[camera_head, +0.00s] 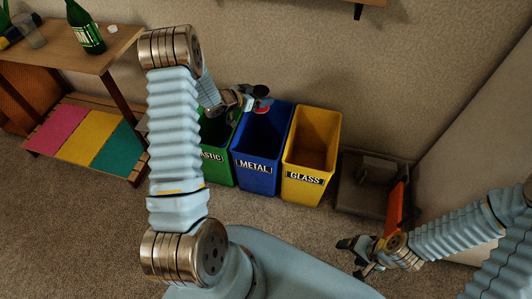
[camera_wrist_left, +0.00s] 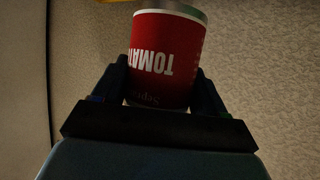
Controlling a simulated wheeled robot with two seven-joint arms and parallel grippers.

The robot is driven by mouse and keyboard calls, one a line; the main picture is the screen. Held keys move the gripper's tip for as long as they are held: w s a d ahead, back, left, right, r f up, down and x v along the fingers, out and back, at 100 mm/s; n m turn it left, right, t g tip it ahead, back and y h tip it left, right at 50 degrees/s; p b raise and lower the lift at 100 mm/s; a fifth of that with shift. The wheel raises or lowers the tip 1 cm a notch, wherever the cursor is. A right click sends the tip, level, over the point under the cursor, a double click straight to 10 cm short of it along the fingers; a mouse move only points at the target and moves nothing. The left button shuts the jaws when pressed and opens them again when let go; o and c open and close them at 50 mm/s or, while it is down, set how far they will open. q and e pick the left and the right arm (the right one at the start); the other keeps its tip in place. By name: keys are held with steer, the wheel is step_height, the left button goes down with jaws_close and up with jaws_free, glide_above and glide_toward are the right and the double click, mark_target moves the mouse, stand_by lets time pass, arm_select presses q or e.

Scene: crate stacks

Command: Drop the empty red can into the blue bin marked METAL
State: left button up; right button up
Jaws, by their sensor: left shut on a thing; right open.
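The red can (camera_wrist_left: 165,60), with "TOMAT" lettering, is between the fingers of my left gripper (camera_wrist_left: 162,90) in the left wrist view. My left gripper is shut on it. In the head view, my left gripper (camera_head: 250,99) holds the can (camera_head: 262,107) over the back left part of the blue METAL bin (camera_head: 254,166), near the wall. The can is small and partly hidden there. My right gripper (camera_head: 368,250) is open and empty at the lower right, over the floor.
The green bin (camera_head: 219,166) stands left of the blue bin, partly behind my left arm. The yellow GLASS bin (camera_head: 308,183) stands right. A wooden table (camera_head: 65,51) at the left holds a green bottle (camera_head: 85,27). A dark grey object (camera_head: 365,185) stands right of the bins.

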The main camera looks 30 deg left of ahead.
arm_select(q)
steer(key=shift+f+b, duration=2.1)
steer(key=shift+f, duration=1)
steer(key=shift+r, duration=0.1)
steer(key=o, duration=1.1)
steer(key=shift+s, duration=0.1)
steer(key=v, duration=1.3)
steer(key=shift+s+a+r, duration=0.15)
steer(key=shift+s+a, duration=0.05)
steer(key=shift+s, duration=0.1)
